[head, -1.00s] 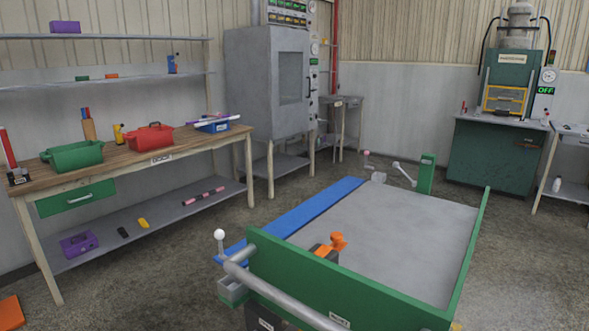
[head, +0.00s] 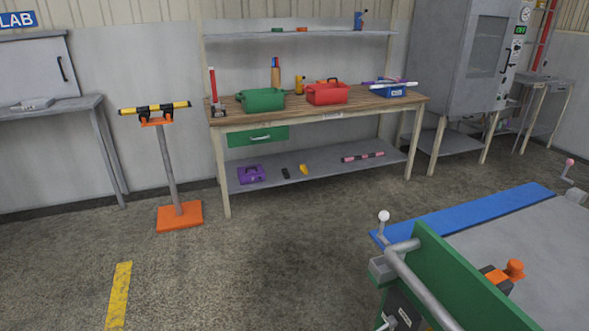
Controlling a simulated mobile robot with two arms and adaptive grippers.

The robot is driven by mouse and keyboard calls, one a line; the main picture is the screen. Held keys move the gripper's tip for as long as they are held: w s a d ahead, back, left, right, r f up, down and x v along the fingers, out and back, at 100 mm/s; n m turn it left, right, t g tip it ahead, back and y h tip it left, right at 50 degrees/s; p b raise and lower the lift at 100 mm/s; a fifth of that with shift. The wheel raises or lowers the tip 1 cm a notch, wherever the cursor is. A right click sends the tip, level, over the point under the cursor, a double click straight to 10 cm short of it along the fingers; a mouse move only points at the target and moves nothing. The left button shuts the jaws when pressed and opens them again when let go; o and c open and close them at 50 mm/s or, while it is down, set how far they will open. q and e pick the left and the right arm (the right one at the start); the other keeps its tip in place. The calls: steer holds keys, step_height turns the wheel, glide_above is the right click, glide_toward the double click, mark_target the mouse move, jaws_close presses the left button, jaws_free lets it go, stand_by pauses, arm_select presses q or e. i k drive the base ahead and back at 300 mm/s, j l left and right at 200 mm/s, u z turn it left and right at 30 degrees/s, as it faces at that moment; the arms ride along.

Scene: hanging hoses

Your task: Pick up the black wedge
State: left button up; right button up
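A small black piece (head: 286,173) lies on the lower shelf (head: 325,164) of the wooden workbench. It looks like the black wedge, but it is too small here to make out its shape. It lies between a purple toolbox (head: 251,175) on its left and a small yellow piece (head: 304,169) on its right, apart from both. Neither of my grippers shows in the head view.
The workbench top (head: 232,113) holds a green bin (head: 260,101) and a red toolbox (head: 327,94). An orange-based stand (head: 180,216) is left of the bench. A green-sided grey table (head: 535,245) fills the lower right. Open floor (head: 270,265) lies before the bench.

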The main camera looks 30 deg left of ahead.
mark_target(286, 175)
steer(key=i+j+u, duration=0.15)
steer(key=i+j, duration=0.35)
steer(key=i+j+u, duration=0.15)
steer(key=i+j, duration=0.4)
steer(key=i+j+u, duration=0.15)
steer(key=i+j, duration=0.4)
steer(key=i+j+u, duration=0.1)
steer(key=i+j, duration=0.35)
steer(key=i+j+u, duration=0.15)
steer(key=i+j, duration=0.2)
steer(key=i, duration=0.35)
